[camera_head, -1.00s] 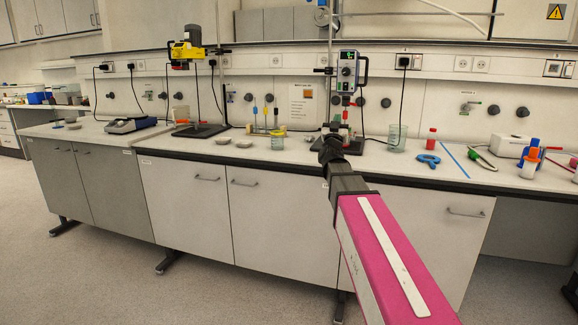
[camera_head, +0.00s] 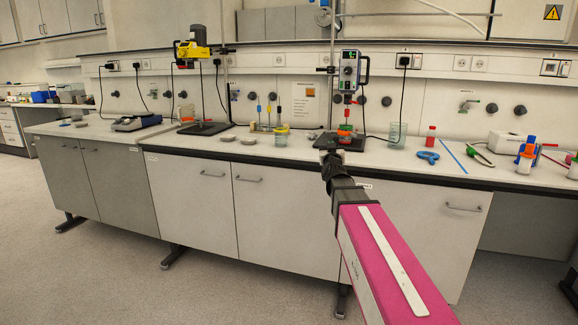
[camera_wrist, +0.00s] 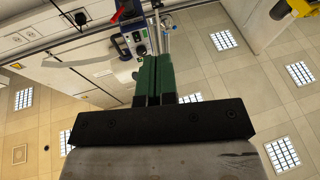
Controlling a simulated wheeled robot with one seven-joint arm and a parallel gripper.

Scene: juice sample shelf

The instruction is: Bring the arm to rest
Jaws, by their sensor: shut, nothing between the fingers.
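My arm (camera_head: 385,255), with a pink cover, reaches from the lower right toward the bench front in the head view. Its dark wrist end is near the bench edge, below the right-hand stirrer. My fingers cannot be made out clearly there. In the wrist view my gripper (camera_wrist: 153,80) has green fingers that are together, with nothing seen between them. The wrist view shows ceiling light panels and, past the fingertips, a stirrer head.
The bench (camera_head: 270,152) carries a grey stirrer (camera_head: 348,70), a yellow stirrer (camera_head: 192,48), a glass beaker (camera_head: 397,135), a red-capped bottle (camera_head: 431,136) and a blue ring-shaped item (camera_head: 429,157). The floor (camera_head: 110,270) before the cabinets is clear.

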